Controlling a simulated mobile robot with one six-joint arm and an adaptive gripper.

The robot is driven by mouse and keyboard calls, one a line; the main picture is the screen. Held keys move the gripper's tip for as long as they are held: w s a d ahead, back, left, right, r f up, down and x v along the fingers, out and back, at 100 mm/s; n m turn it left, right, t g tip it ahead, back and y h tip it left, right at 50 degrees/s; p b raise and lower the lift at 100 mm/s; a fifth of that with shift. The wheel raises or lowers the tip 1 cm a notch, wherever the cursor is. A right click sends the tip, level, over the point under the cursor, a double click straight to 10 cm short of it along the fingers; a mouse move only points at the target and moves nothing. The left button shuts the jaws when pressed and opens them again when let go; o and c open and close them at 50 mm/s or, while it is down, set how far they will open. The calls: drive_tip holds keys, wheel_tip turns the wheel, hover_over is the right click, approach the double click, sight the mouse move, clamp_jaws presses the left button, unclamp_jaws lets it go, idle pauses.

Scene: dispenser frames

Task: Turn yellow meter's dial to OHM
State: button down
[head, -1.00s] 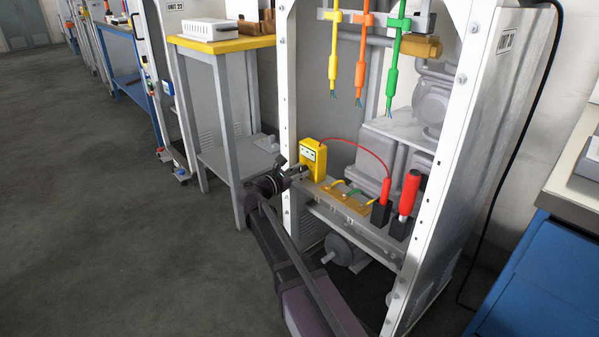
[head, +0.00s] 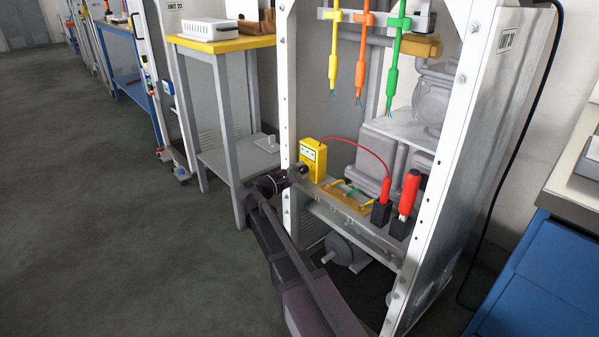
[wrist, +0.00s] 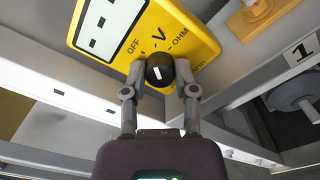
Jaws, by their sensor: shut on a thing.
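The yellow meter (head: 313,158) stands upright on the shelf of the white frame, and its face fills the top of the wrist view (wrist: 190,35). It bears the printed words OFF, V and OHM; another label at the lower right is partly hidden. Its dial is a round black knob (wrist: 160,66) with a short white mark. I cannot tell for sure which label the mark points to. My gripper (wrist: 161,78) is shut on the dial, one finger on each side. In the head view my gripper (head: 302,171) reaches the meter's front from the left.
A red lead runs from the meter to a red probe (head: 385,191) in a black holder; a second red probe (head: 409,192) stands beside it. A terminal board (head: 345,198) lies close right of the meter. A white frame post (head: 287,120) stands close by.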

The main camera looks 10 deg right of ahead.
drive_tip(key=m, duration=0.5)
drive_tip(key=shift+d+m, duration=0.1)
drive_tip(key=shift+m, duration=0.2)
drive_tip(key=m, duration=0.5)
drive_tip(key=shift+f, duration=0.1)
drive_tip(key=shift+c, duration=2)
unclamp_jaws()
drive_tip(key=v, duration=1.2)
